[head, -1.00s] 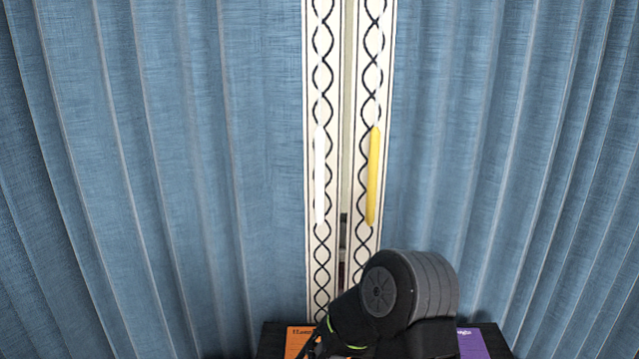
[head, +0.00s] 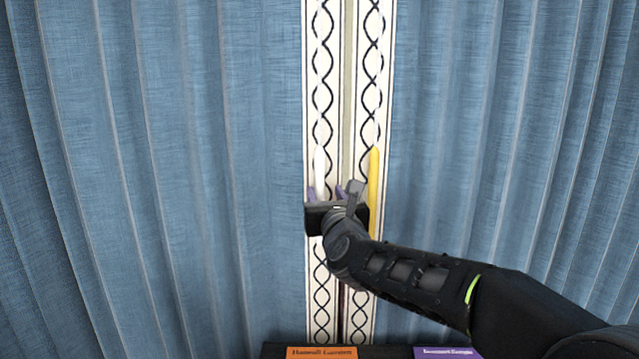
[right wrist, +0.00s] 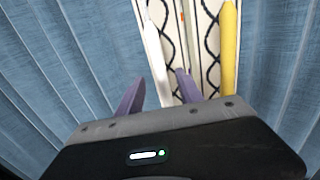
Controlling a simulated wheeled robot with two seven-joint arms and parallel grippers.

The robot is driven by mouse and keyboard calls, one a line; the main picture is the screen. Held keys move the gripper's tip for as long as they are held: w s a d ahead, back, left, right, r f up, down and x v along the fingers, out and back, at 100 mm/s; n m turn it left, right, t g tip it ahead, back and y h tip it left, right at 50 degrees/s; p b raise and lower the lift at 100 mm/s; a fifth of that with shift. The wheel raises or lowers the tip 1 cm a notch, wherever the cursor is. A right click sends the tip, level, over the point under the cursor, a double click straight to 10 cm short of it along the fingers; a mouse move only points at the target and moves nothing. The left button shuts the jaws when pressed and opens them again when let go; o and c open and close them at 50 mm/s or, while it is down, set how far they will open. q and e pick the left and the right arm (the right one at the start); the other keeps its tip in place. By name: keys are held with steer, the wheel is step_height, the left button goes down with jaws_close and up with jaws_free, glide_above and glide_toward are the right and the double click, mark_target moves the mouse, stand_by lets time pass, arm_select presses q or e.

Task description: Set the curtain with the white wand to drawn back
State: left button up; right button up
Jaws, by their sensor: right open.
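The white wand (head: 319,170) hangs upright on the patterned white trim of the left blue curtain (head: 180,180). My right gripper (head: 328,192) is at the wand's lower part and hides its lower end in the head view. In the right wrist view the white wand (right wrist: 154,55) runs down between the two purple fingers of the right gripper (right wrist: 159,82). The fingers are apart, and I cannot see contact with the wand. The left gripper is out of view.
A yellow wand (head: 375,175) hangs on the trim of the right blue curtain (head: 520,150), close to my right gripper. A narrow gap (head: 347,90) separates the curtains. An orange label (head: 322,352) and a purple label (head: 445,352) show on a dark edge below.

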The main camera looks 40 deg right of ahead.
mark_target(320, 184)
steer(key=p+x, duration=0.2)
steer(key=x, duration=0.6)
steer(key=shift+p, duration=0.4)
steer(key=shift+s, duration=0.1)
steer(key=shift+c, duration=0.4)
jaws_close()
stand_by(0.6)
